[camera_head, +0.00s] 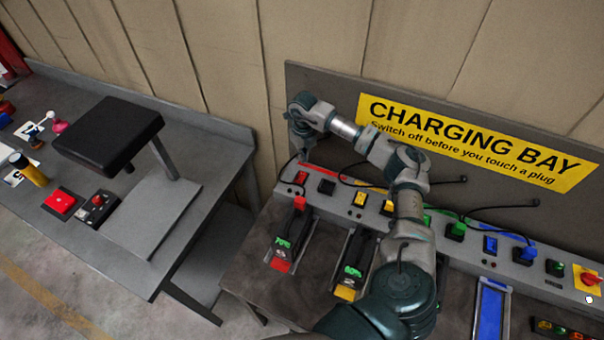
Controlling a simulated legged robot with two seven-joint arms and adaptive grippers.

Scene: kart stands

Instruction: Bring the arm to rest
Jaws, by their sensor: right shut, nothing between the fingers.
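My right arm (409,205) rises from the bottom edge, bends over the charging bench and reaches left along the back board. My right gripper (302,152) points down at the far left end of that arm, in front of the board and above the red switch (301,178). It looks small and partly hidden by its own wrist; it is shut and empty. It appears apart from the switch, though the gap is hard to judge. My left gripper is not in view.
A socket strip (340,192) with coloured switches and cables runs along the bench. A red-marked battery (282,252) and yellow-marked battery (349,279) sit in front; a blue bay (490,305) is right. A black pad on a stand (108,135) occupies the left table.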

